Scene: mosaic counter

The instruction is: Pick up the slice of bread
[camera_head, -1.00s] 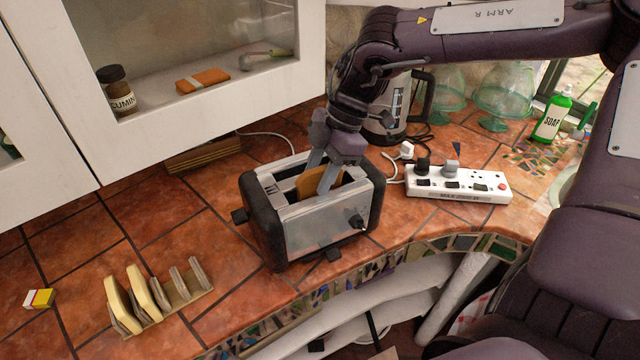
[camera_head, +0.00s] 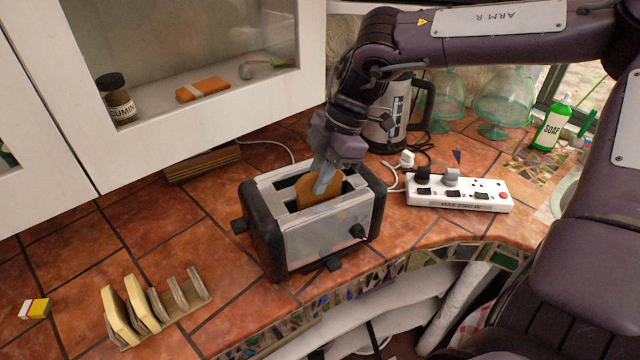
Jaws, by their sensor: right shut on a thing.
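The slice of bread (camera_head: 312,191) is brown and stands in a slot of the silver and black toaster (camera_head: 325,228), its upper part showing above the slot. The lower part is hidden inside the toaster. My right gripper (camera_head: 321,188) reaches down from above and is shut on the top of the slice. My left gripper is not in the head view.
A white power strip (camera_head: 459,193) lies right of the toaster, with a kettle (camera_head: 388,125) behind. Cabinet doors (camera_head: 190,140) bound the back left.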

